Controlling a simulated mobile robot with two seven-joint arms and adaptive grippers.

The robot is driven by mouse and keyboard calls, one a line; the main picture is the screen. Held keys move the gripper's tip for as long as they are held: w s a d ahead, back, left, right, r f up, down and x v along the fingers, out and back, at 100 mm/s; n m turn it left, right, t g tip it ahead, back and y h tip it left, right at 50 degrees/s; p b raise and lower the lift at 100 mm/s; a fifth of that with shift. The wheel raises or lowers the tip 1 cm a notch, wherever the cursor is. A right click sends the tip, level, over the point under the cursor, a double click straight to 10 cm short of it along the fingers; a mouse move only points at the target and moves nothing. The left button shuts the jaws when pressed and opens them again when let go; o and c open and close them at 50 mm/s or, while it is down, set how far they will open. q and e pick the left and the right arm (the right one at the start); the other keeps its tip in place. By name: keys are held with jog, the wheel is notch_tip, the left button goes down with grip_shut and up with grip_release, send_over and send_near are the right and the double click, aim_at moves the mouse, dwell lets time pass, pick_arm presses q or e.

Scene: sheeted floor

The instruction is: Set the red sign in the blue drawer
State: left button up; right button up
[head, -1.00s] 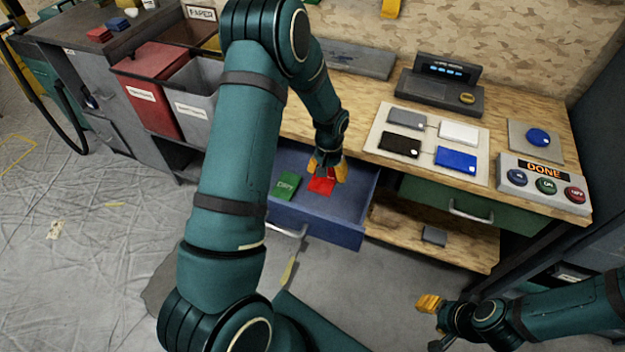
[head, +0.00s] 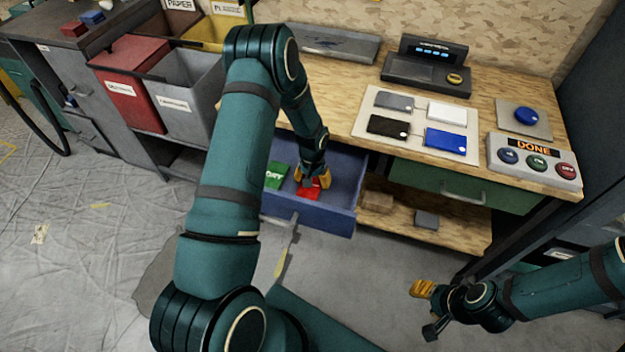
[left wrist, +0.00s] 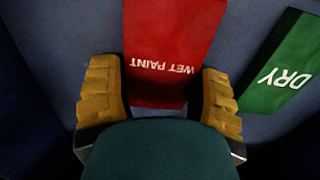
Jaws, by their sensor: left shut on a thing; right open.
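The red sign (head: 308,192), lettered "WET PAINT", is inside the open blue drawer (head: 325,214). It also shows in the left wrist view (left wrist: 172,40), flat against the drawer's blue floor or just above it; I cannot tell which. My left gripper (head: 313,180) reaches down into the drawer and is shut on the sign, with a yellow finger at each side of it (left wrist: 160,100). A green sign (head: 276,176), lettered "DRY" in the left wrist view (left wrist: 285,68), lies in the drawer beside the red one. My right gripper (head: 425,308) is open and empty, out over the floor.
A closed green drawer (head: 440,182) is to the right of the blue one. The bench top (head: 345,100) above holds a pale panel with several coloured cards, a console (head: 428,75) and a "DONE" button box (head: 535,160). Red and grey bins (head: 185,95) stand left.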

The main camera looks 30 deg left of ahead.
pick_arm(q)
jog(key=shift+r, duration=0.15)
jog(key=o, duration=1)
jog(key=shift+f, duration=0.2)
jog(key=shift+r, duration=0.15)
jog(key=shift+r, duration=0.35)
notch_tip(320, 180, up, 11)
jog(key=p, duration=0.2)
jog(key=shift+r+p, duration=0.2)
jog(key=shift+p, duration=0.15)
jog(key=shift+d, duration=0.1)
